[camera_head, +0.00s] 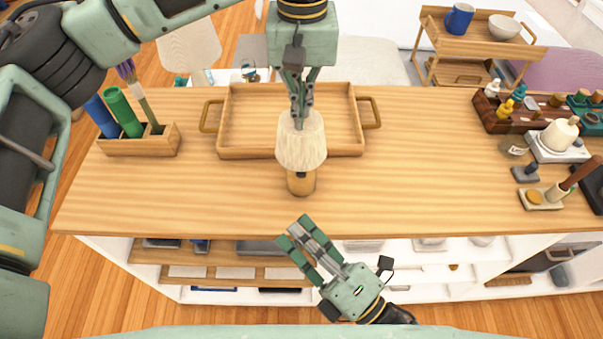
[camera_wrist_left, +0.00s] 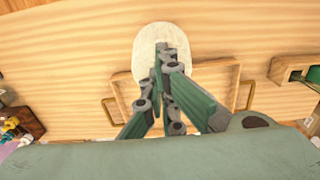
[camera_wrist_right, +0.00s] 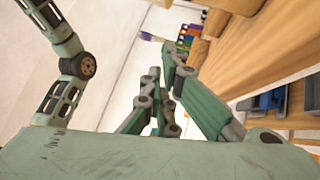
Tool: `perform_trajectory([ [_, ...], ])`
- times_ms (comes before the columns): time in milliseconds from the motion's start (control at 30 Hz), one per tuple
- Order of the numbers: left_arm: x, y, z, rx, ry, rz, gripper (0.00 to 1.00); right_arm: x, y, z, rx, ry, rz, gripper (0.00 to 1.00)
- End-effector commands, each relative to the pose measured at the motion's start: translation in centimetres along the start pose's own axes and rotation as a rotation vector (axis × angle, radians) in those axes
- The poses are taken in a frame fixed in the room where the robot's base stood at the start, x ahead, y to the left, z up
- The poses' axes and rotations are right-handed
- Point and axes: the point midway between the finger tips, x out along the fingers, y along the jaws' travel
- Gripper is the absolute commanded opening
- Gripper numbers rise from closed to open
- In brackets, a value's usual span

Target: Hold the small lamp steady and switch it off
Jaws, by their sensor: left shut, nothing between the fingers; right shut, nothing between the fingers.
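The small lamp (camera_head: 302,150) stands upright on the wooden table, with a cream shade and a wooden base (camera_head: 301,183). My left gripper (camera_head: 300,122) points down from above, shut and empty, with its fingertips at the top of the shade. In the left wrist view its fingertips (camera_wrist_left: 165,50) overlap the pale shade (camera_wrist_left: 150,75); I cannot tell whether they touch it. My right gripper (camera_head: 298,228) is shut and empty, in front of the table's front edge and below the lamp. In the right wrist view its fingers (camera_wrist_right: 165,85) hold nothing. The lamp's switch cannot be made out.
A wooden tray (camera_head: 240,152) with two handles lies behind the lamp. A wooden holder (camera_head: 155,146) with blue and green tubes and a brush stands at the left. Several small items and a rack (camera_head: 490,112) crowd the right end. The table between is clear.

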Motion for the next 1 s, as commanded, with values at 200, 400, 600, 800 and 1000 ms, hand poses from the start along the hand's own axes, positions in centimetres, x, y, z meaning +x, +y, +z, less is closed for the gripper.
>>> perform_trajectory([
  [200, 0.2, -0.1, 0.0, -0.001, -0.002, -0.003, 0.0, -0.7, -0.5, -1.2, -0.319, 0.007, -0.015, 0.0],
  [400, 0.2, -0.1, 0.0, -0.001, -0.002, -0.003, 0.0, -0.9, -0.7, -1.6, -0.451, 0.012, -0.021, 0.0],
  [600, 0.2, -0.1, 0.0, -0.001, -0.002, -0.003, 0.0, -1.0, -0.7, -1.7, -0.468, 0.013, -0.021, 0.0],
  [800, 0.2, -0.1, 0.0, -0.001, -0.002, -0.003, 0.0, -0.9, -0.7, -1.6, -0.467, 0.013, -0.02, 0.0],
  [1000, 0.2, -0.1, 0.0, -0.001, -0.002, -0.003, 0.0, 0.1, -1.0, -0.7, -0.467, 0.014, -0.019, 0.0],
])
